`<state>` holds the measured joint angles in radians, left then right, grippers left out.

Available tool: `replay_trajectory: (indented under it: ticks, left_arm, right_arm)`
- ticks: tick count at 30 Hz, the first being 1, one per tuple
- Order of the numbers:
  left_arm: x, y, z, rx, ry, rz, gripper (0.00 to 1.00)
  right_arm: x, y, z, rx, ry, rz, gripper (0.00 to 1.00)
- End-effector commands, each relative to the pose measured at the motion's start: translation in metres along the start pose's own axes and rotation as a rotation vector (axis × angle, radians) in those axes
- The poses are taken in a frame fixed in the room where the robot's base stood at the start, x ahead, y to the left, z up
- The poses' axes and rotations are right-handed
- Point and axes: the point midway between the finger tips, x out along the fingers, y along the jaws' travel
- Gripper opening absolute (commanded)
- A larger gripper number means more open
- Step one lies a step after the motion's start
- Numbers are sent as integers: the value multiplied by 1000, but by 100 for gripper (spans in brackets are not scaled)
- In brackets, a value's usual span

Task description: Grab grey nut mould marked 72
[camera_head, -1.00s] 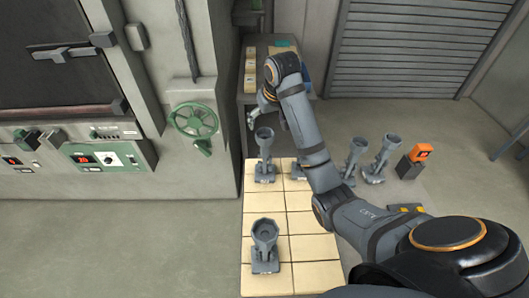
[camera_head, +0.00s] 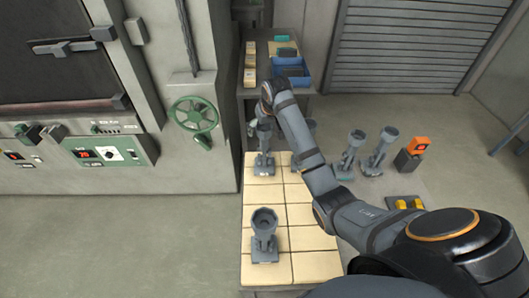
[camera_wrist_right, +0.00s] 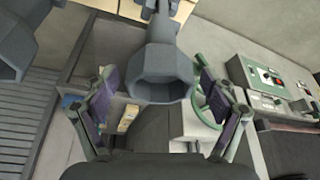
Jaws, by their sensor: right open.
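A grey nut mould (camera_head: 264,165) with a cup on a stem and square foot stands upright on the tiled table's far left; its label is too small to read. My right gripper (camera_head: 257,124) is beside its cup in the head view, partly hidden by my arm. In the right wrist view the open fingers (camera_wrist_right: 160,88) have a grey hexagonal cup (camera_wrist_right: 160,62) between them, with no clear contact. A similar grey mould (camera_head: 264,238) stands at the near left of the table. Another (camera_head: 309,128) is mostly hidden behind my right arm. My left gripper is out of view.
Two more grey moulds (camera_head: 349,155) (camera_head: 380,152) stand to the right, near an orange device (camera_head: 419,145). Yellow blocks (camera_head: 408,203) lie nearer. A blue crate (camera_head: 303,82) sits on the back bench. A green handwheel (camera_head: 194,118) is on the furnace wall. Tiles between the left moulds are clear.

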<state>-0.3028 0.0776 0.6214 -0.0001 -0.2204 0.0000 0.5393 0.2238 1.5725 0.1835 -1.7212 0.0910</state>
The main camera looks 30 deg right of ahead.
Motion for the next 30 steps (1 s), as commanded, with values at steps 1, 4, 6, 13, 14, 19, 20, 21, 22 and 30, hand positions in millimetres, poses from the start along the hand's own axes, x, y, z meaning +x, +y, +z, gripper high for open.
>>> replay_trajectory:
  ticks: [1,4,6,13,14,19,20,21,22,30]
  left_arm:
    - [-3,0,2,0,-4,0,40]
    - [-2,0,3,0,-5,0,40]
    - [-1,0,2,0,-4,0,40]
    - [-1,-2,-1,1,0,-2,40]
    - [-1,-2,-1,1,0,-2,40]
    - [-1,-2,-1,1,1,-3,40]
    - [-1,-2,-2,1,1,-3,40]
    - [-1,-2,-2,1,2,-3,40]
    - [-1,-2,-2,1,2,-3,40]
    - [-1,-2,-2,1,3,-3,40]
  right_arm:
    - [3,0,0,0,-1,0,85]
    - [6,0,1,-1,0,0,85]
    - [6,0,1,-1,1,0,85]
    - [6,0,1,0,1,0,62]
    - [6,0,1,0,1,0,58]
    - [6,0,1,0,0,0,35]
    - [6,0,1,0,0,0,30]
    - [6,0,1,0,0,0,25]
    - [6,0,1,0,0,0,21]
    - [5,0,0,0,3,0,0]
